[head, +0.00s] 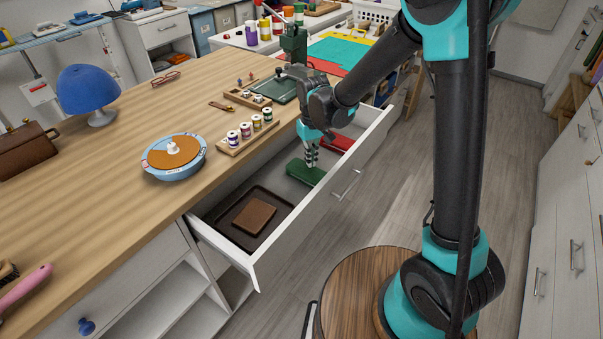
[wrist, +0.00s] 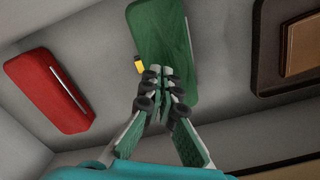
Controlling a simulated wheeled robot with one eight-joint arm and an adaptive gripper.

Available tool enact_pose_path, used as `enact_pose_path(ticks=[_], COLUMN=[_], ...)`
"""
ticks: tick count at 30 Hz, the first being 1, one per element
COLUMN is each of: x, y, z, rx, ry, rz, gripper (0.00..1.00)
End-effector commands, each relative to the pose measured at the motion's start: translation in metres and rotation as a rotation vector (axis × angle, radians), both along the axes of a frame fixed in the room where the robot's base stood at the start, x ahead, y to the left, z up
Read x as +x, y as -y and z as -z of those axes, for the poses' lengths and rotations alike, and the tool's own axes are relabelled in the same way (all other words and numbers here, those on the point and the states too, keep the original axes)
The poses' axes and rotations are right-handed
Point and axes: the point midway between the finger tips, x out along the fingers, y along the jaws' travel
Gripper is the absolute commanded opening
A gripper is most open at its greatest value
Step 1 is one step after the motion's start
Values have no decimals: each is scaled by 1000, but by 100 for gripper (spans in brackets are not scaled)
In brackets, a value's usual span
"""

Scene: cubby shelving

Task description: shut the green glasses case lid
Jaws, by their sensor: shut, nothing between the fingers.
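The green glasses case (head: 306,172) lies in the open drawer, in the middle part between a dark tray and a red case. It also shows in the wrist view (wrist: 163,35), at the top centre, with a small yellow piece at its left edge. The lid looks closed or nearly so, but I cannot tell for certain. My gripper (head: 311,163) points down with its fingers at the green case. In the wrist view my gripper (wrist: 166,72) is shut and empty, its tips overlapping the case's near part. I cannot tell whether they touch it.
The open drawer (head: 352,165) also holds a red case (head: 337,143) at its far end and a dark tray (head: 223,222) with a brown block (head: 254,216) at its near end. The drawer walls stand around my gripper. Thread spools (head: 246,130) stand on the worktop beside the drawer.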

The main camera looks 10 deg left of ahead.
Motion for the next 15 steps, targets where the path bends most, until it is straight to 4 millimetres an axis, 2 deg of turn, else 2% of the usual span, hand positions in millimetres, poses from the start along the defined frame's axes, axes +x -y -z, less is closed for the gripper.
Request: enact_pose_path(ticks=[15], x=[0], y=[0], z=[-48], rx=[0], ry=[0], rz=[0], gripper=[0])
